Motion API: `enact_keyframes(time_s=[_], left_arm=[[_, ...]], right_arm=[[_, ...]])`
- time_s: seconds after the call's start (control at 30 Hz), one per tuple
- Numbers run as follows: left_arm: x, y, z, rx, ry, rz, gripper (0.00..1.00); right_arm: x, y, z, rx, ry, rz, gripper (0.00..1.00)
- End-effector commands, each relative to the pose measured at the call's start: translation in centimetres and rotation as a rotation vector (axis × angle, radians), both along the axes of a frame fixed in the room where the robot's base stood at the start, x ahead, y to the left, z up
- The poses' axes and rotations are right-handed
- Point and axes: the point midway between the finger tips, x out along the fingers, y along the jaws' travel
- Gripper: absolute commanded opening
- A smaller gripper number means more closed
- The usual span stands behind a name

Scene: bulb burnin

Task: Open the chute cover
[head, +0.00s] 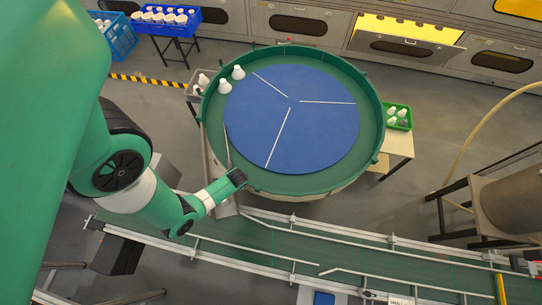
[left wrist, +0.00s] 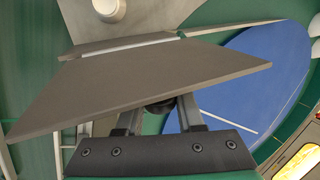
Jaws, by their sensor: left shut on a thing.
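My left gripper (head: 238,178) reaches to the near-left rim of the round turntable, over the chute. In the left wrist view, its two fingers (left wrist: 158,110) are shut on a dark knob-like part, mostly hidden under a flat grey plate. I take this plate to be the chute cover (left wrist: 165,80). It fills the middle of that view and hides what lies behind it. In the head view, the grey chute (head: 213,160) runs between the turntable rim and the conveyor, partly hidden by my gripper. How far the cover stands open I cannot tell. My right gripper is not in view.
The turntable has a blue disc (head: 335,130) with white dividers and a green rim. White bulbs (head: 225,87) stand at its upper left. A green conveyor (head: 270,240) with rails runs below. A green bin (head: 397,117) stands right, a blue crate (head: 166,21) upper left.

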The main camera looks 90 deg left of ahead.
Motion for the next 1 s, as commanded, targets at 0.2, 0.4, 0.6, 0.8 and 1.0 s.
enact_keyframes(time_s=[0.2,0.4,0.6,0.8,1.0], left_arm=[[-0.41,0.10,-0.12,-0.001,0.013,0.000,0.00],[-0.44,0.09,-0.17,-0.001,0.014,0.001,0.00],[-0.49,0.04,-0.19,-0.002,0.015,0.000,0.56],[-0.52,0.03,-0.16,-0.002,0.016,0.000,0.65],[-0.49,-0.05,0.57,-0.002,0.016,-0.001,0.65]], right_arm=[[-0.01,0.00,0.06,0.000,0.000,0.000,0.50],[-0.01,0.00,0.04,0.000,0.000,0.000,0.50],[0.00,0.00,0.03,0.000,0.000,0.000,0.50],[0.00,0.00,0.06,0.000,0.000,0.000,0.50],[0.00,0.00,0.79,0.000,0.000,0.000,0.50]])
